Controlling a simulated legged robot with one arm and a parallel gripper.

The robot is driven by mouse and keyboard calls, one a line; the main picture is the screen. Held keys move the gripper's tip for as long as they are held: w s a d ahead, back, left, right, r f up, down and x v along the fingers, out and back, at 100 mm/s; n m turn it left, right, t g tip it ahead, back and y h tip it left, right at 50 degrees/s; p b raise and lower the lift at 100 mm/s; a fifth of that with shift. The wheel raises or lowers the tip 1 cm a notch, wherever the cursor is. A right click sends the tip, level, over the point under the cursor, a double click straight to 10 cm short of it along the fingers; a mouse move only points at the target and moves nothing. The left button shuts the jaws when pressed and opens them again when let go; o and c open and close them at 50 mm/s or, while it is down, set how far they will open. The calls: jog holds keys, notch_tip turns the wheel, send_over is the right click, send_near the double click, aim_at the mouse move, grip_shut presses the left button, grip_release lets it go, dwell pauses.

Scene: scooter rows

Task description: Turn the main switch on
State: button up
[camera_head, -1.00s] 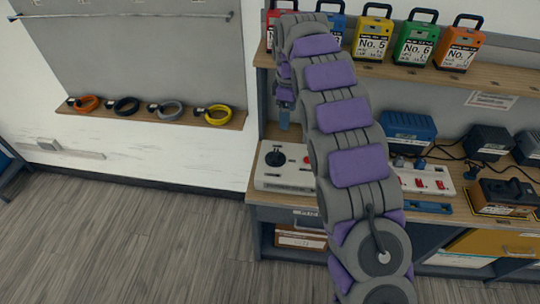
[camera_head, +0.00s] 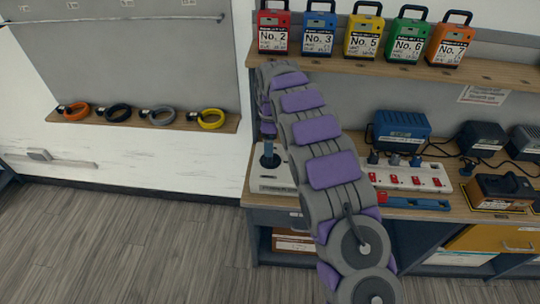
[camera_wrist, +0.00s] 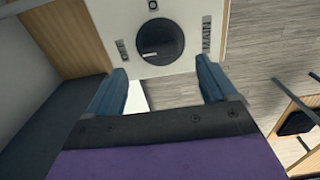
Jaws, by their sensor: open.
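The main switch is a round black knob (camera_wrist: 160,38) on a white box, with a "MAIN" label beside it in the wrist view. In the head view the white box (camera_head: 272,184) sits at the left end of the bench, partly hidden by my arm, with the black knob (camera_head: 269,161) near its left side. My gripper (camera_wrist: 163,72) is open and empty, its blue fingers spread wide either side of the knob as seen in the wrist view. In the head view it (camera_head: 268,145) points down just above the knob. Contact cannot be told.
A white power strip (camera_head: 412,176) with red switches, a blue charger (camera_head: 402,130) and black adapters with cables lie right of my arm. A shelf (camera_head: 420,70) with several numbered battery packs is above. Coloured cable rings lie on a left ledge (camera_head: 145,120).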

notch_tip(320, 180, down, 6)
jog(key=shift+f+b, duration=0.2)
jog(key=shift+b, duration=0.4)
jog(key=c, duration=1.1)
jog(key=shift+o, duration=0.2)
jog(key=shift+r, duration=0.1)
